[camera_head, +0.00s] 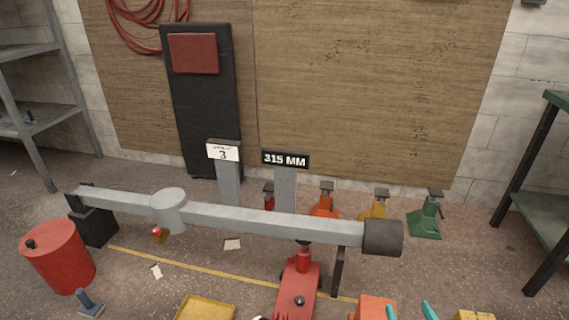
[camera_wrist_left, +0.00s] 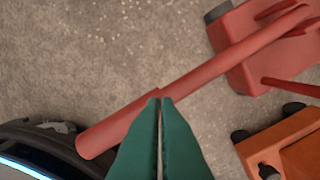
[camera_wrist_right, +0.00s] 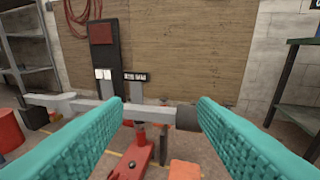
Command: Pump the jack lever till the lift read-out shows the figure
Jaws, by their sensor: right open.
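The red jack (camera_head: 297,287) stands on the floor under the grey beam (camera_head: 270,221). Its red lever (camera_wrist_left: 222,62) runs diagonally across the left wrist view, thicker at its lower-left end. A black read-out (camera_head: 285,159) on a grey post shows "315 MM". A white card (camera_head: 222,152) beside it shows "3" under small unreadable print. My left gripper (camera_wrist_left: 160,101) has its green fingers together, with the tips overlapping the lever in view; contact is unclear. It is out of the head view. My right gripper (camera_head: 411,312) is open and empty, its teal fingertips at the bottom edge.
A red drum (camera_head: 57,257) stands at left by the beam's black support (camera_head: 94,225). Several coloured jack stands (camera_head: 377,204) stand behind the beam. A yellow tray (camera_head: 205,309) lies at the bottom. Shelving (camera_head: 35,120) is at left, a green-topped bench (camera_head: 545,205) at right.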

